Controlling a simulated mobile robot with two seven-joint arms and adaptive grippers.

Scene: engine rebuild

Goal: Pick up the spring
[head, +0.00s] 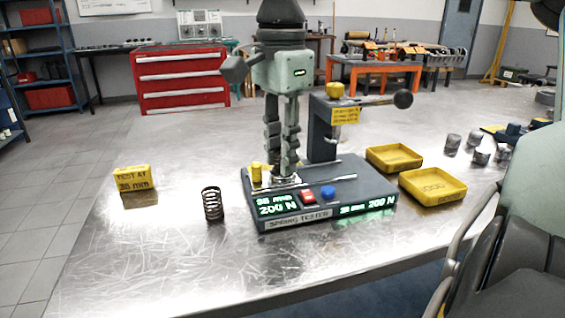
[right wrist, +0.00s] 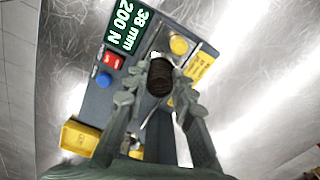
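A dark coil spring (head: 213,204) stands upright on the metal table, left of the spring tester (head: 322,214). My right gripper (head: 284,172) points down over the tester, its fingertips just above the small plate. In the right wrist view a dark coiled spring (right wrist: 160,78) lies between the fingertips of my right gripper (right wrist: 163,72), above the tester. The fingers flank it closely; whether they touch it is unclear. In the head view the fingers largely hide this second spring. My left gripper is not in view.
The tester's column and lever (head: 365,101) rise right behind my gripper. Two yellow trays (head: 432,187) and several grey cylindrical parts (head: 481,157) stand to the right. A yellow sign block (head: 133,179) stands at left. The front-left table is clear.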

